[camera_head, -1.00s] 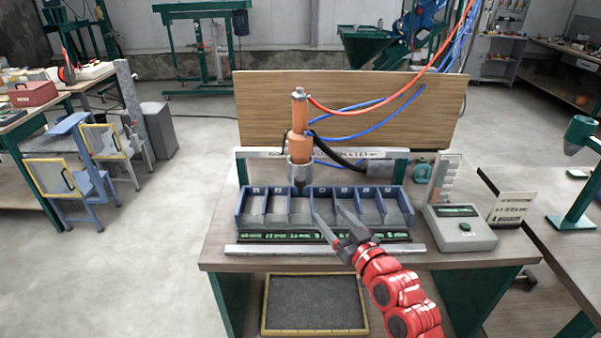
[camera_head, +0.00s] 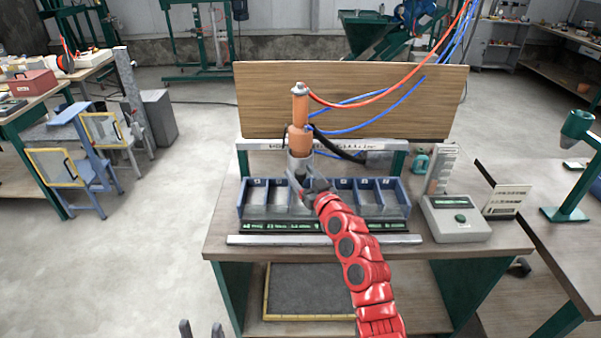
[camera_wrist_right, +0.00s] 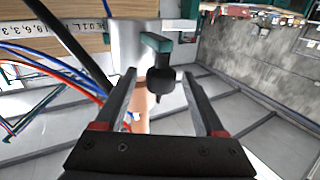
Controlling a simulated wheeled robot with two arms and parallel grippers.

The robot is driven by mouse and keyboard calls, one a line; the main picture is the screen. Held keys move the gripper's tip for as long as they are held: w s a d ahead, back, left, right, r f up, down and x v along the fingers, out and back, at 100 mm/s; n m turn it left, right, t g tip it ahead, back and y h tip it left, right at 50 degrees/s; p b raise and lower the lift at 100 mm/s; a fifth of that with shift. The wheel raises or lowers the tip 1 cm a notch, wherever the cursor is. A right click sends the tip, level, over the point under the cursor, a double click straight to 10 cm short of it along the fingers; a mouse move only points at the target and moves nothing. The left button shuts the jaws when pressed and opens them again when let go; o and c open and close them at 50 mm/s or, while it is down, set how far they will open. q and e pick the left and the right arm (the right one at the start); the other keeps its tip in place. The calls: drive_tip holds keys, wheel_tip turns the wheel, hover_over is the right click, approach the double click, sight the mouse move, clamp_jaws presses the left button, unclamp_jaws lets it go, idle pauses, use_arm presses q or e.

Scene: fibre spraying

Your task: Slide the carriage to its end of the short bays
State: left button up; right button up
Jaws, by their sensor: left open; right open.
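The carriage with its orange spray head (camera_head: 299,112) stands upright at the marked rail (camera_head: 265,145), left of the rail's middle. The blue bays (camera_head: 257,197) lie below the rail. My left gripper (camera_head: 200,330) is open and empty at the bottom edge.
Red (camera_head: 385,88) and blue hoses run from the spray head up to the right before a wooden board (camera_head: 350,75). A silver strip (camera_head: 325,239) lies along the bench front.

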drive_tip(key=shift+w+a, duration=0.2)
drive_tip(key=shift+w, duration=0.1)
clamp_jaws()
idle(1.4)
